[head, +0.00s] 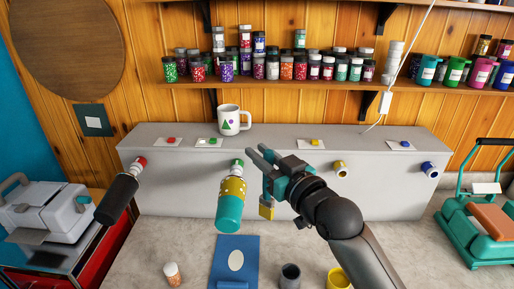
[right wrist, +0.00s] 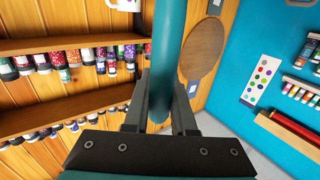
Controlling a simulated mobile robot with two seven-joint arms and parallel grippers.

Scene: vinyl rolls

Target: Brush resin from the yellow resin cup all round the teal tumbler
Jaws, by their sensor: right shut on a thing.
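The teal tumbler (head: 229,213) sits tilted on the green-tipped holder at the front of the grey box. Its upper part shows a yellow, light-speckled band. My right gripper (head: 259,155) is just right of and above the tumbler, shut on a brush. The brush (head: 267,211) hangs down with its yellow end low, beside the tumbler; I cannot tell whether they touch. In the right wrist view its teal handle (right wrist: 165,60) runs between the fingers. The yellow resin cup (head: 340,279) stands on the table at the front, partly cut off by the frame. My left gripper is out of view.
A black tumbler (head: 117,200) sits on the red holder. Yellow (head: 340,168) and blue (head: 429,169) holders are empty. A dark grey cup (head: 290,275), a blue mat (head: 224,250) and a small jar (head: 172,274) are in front. A mug (head: 232,119) stands on the grey box.

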